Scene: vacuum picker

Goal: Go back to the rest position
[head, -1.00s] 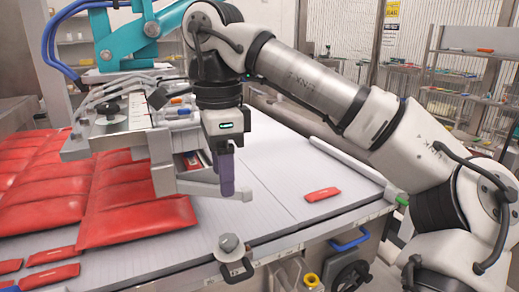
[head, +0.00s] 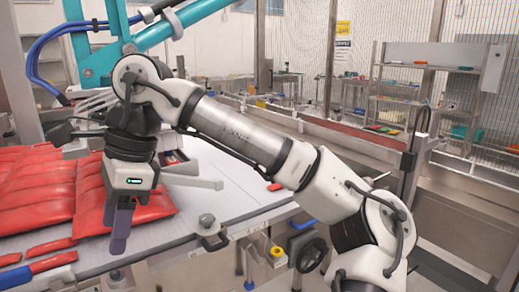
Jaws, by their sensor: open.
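My gripper (head: 119,230) is at the left of the head view, pointing down, with dark purple-grey fingers. It is open, and no object shows between the fingers. It hangs in front of the large red packets (head: 30,205), above the near edge of the white table (head: 235,188). My arm reaches to it from the lower right. Whether the fingers touch a packet cannot be told from this view.
Small red packets (head: 52,262) lie at the table's near left corner. A machine with a teal frame (head: 175,30) stands at the back left. A blue handle (head: 304,224) and a black handwheel (head: 307,250) stick out below the table edge. Shelves (head: 415,85) stand at the back right.

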